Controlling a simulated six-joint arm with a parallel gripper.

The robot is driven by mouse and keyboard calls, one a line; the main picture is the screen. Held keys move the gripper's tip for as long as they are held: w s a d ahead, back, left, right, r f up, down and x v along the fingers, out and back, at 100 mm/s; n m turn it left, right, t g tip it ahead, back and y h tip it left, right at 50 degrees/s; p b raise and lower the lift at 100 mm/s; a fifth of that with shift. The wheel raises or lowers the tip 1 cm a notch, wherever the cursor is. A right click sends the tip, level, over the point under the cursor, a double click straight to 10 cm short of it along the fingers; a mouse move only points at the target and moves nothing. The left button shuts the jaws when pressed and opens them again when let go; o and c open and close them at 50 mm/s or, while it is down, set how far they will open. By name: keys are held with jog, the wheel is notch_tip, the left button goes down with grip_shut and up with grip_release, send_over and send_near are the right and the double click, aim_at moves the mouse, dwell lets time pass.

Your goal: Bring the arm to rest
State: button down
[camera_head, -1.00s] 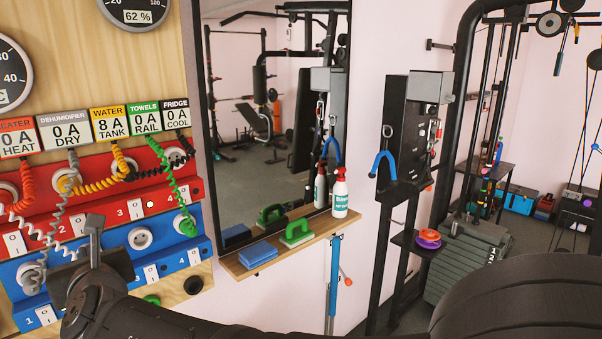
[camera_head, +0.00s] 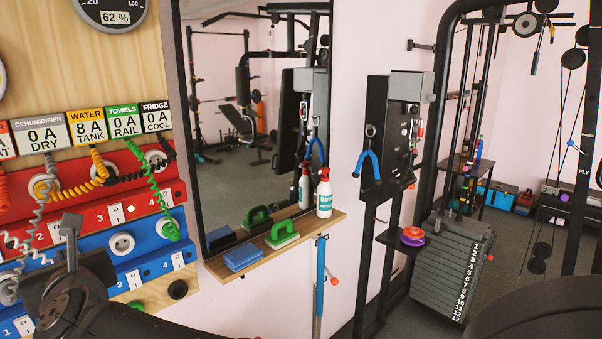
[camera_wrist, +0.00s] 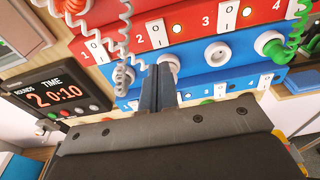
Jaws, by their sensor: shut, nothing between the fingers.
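My gripper (camera_head: 72,224) is at the lower left of the head view, in front of the blue socket strip (camera_head: 128,262). In the wrist view my gripper (camera_wrist: 159,84) has its two dark fingers together with nothing between them. They point at the blue strip, near a white socket (camera_wrist: 168,62); I cannot tell how large the gap is. My dark arm runs along the bottom of the head view.
A mirror (camera_head: 235,120) hangs right of the board. A small shelf (camera_head: 265,254) below it holds a blue block (camera_head: 242,258), a green-handled brush (camera_head: 281,233) and a white spray bottle (camera_head: 324,194). A weight machine (camera_head: 445,275) stands right. A timer (camera_wrist: 58,97) shows in the wrist view.

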jog(key=s+d+f, duration=0.3)
jog(key=s+d, duration=0.2)
jog(key=w+a+r, duration=0.1)
jog(key=w+a, duration=0.6)
jog(key=r+v, duration=0.2)
jog(key=v, duration=0.9)
jog(key=w+r+m+g+h, duration=0.2)
jog(key=r+m, duration=0.1)
jog(key=m, duration=0.5)
jog(key=w+a+r+m+g+h, duration=0.1)
jog(key=w+r+m+h, duration=0.1)
jog(key=m, duration=0.7)
notch_tip(320, 180, up, 2)
jog(key=shift+a+r+g+h, duration=0.1)
jog(key=shift+a+g+h, duration=0.25)
jog(key=shift+h, duration=0.45)
